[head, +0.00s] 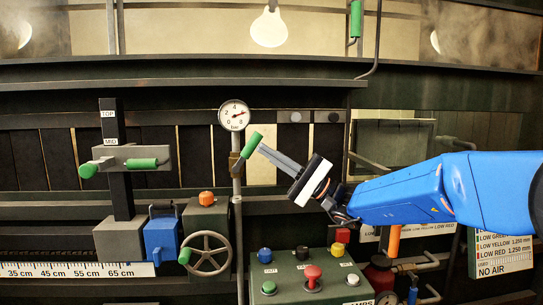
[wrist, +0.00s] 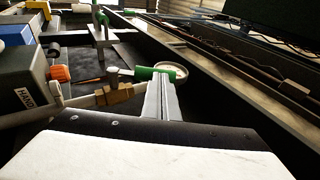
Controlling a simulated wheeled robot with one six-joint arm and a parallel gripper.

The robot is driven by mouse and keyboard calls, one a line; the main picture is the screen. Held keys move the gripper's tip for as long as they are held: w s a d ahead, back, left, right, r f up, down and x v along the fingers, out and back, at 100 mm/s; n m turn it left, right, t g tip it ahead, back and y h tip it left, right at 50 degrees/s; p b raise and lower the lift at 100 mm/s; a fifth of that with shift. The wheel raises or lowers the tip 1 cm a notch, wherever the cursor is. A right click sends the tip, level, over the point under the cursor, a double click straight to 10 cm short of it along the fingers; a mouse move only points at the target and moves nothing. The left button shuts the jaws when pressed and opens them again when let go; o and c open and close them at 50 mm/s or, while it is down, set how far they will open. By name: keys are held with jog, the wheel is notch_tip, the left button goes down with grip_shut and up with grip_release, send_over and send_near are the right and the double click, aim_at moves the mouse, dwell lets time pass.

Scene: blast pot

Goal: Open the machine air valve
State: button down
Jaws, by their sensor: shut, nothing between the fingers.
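A lever valve with a brass body (head: 236,165) sits on a vertical grey pipe below a round bar gauge (head: 234,115). Its green handle (head: 252,144) slants up and to the right of the pipe in the head view. In the wrist view the green handle (wrist: 150,73) lies across just beyond my fingertips, with the brass body (wrist: 115,94) to its left. My gripper (head: 263,150) is shut and empty, its fingers pointing up-left at the handle. The tips appear at or against the handle; I cannot tell whether they touch. No label shows on this valve.
A handwheel (head: 204,254) stands left of the pipe. A control box (head: 305,280) with coloured buttons is below my gripper. Another green-handled lever (head: 145,164) is on the left post. A dark ledge (head: 180,84) runs above the gauge.

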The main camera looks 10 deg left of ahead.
aim_at(259, 141)
jog(key=r+h, duration=0.1)
jog(key=a+r+n+h, duration=0.1)
jog(key=shift+s+a+h, duration=0.1)
jog(key=shift+s+h, duration=0.1)
jog(key=shift+h, duration=0.1)
jog(key=shift+s+a+r, duration=0.1)
jog(key=shift+a+r, duration=0.4)
